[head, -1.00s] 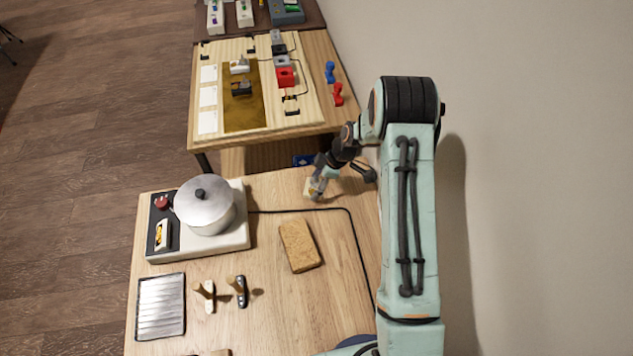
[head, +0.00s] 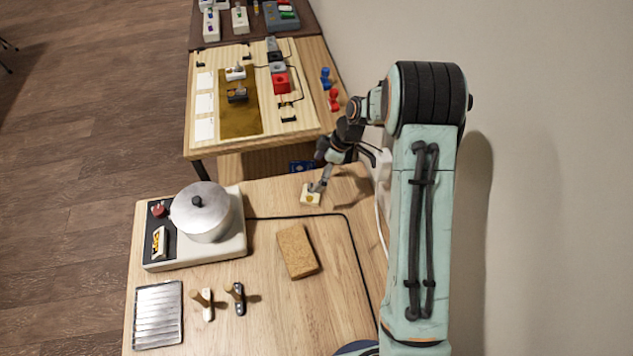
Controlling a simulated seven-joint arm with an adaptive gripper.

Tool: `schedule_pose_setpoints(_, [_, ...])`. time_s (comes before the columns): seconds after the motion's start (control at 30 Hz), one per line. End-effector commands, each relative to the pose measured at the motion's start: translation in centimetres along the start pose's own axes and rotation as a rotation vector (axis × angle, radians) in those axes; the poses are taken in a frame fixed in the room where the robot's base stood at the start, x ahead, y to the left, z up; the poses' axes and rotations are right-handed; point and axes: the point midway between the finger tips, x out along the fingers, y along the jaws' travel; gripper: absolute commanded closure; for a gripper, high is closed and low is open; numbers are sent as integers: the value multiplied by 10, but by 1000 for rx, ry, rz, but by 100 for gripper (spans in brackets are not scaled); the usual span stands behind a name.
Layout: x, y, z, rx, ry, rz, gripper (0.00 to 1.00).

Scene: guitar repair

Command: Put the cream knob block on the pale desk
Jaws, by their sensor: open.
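A small cream block with a golden-yellow spot (head: 311,198), which looks like the cream knob block, sits at the far right part of the near pale wood desk (head: 285,205). My gripper (head: 318,187) points down at the block's upper right side. Its fingers are open, small in view and close to the block. I cannot tell whether they touch it. The block looks flat on the desk top.
A cork-coloured block (head: 297,251) lies in the desk's middle. A silver pot (head: 202,212) stands on a hot plate at left. A black cable (head: 345,240) crosses the desk. Two small pegged pieces (head: 206,304) and a ribbed metal tray (head: 158,314) are at front left.

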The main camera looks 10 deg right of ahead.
Motion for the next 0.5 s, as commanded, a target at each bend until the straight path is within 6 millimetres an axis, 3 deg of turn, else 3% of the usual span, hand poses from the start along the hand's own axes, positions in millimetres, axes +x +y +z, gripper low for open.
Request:
schedule_pose_setpoints(0.27, [-36,-9,-16,48,-19,-1,15])
schedule_pose_setpoints(0.37, [-67,-34,-29,161,-62,2,15])
schedule_pose_setpoints(0.5, [-123,-105,-45,451,-158,24,15])
